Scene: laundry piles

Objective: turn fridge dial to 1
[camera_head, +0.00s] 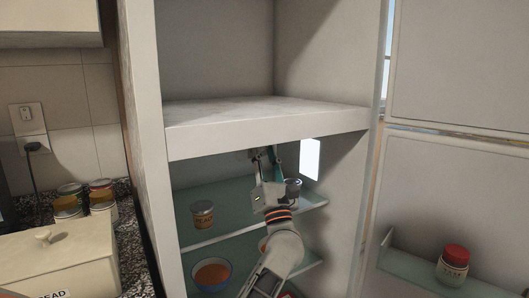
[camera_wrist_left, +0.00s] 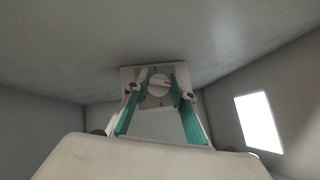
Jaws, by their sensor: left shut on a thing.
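The fridge dial (camera_wrist_left: 158,89) is a round pale knob with a red mark, on a light panel under the ceiling of the fridge compartment, in the left wrist view. My left gripper (camera_wrist_left: 161,82) has its teal-padded fingers on either side of the dial and is shut on it. In the head view my left gripper (camera_head: 265,154) reaches up inside the fridge, just below the underside of the upper compartment. The dial is hidden in the head view, and its numbers are too small to read. My right gripper is not in view.
Below the gripper, glass shelves (camera_head: 232,228) hold a labelled jar (camera_head: 202,214), a dark-topped jar (camera_head: 293,189) and an orange-filled bowl (camera_head: 212,274). The open fridge door at right holds a red-lidded jar (camera_head: 453,265). A lit panel (camera_wrist_left: 259,121) is on the right inner wall.

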